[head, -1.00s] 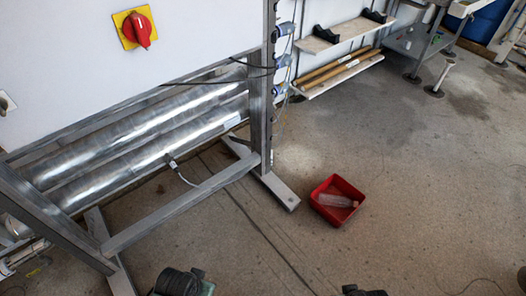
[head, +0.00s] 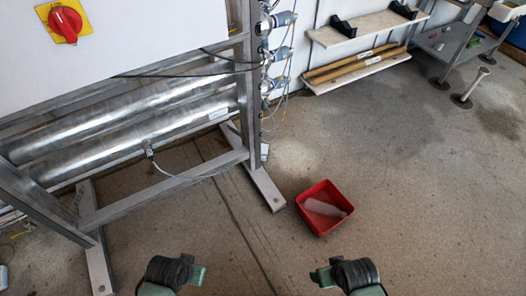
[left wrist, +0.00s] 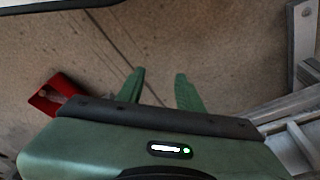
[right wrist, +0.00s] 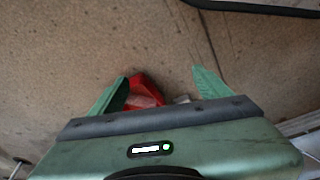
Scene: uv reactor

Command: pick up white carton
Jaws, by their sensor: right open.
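I cannot make out a white carton for certain. A small white item (head: 264,151) shows on the floor behind the steel frame's foot in the head view; I cannot tell what it is. A pale, translucent bottle (head: 326,208) lies in a red bin (head: 318,227) on the floor. My left gripper (head: 198,275) and my right gripper (head: 325,277) are at the bottom of the head view, nearer than the bin. In the left wrist view my left gripper (left wrist: 158,88) has its fingers apart and empty. In the right wrist view my right gripper (right wrist: 155,88) is open and empty, the bin beyond it.
A steel frame (head: 120,205) with shiny tubes (head: 120,130) and a red switch (head: 65,22) stands at left, its foot (head: 265,186) near the bin. Wall shelves (head: 365,32) and a metal table (head: 450,45) are at the back.

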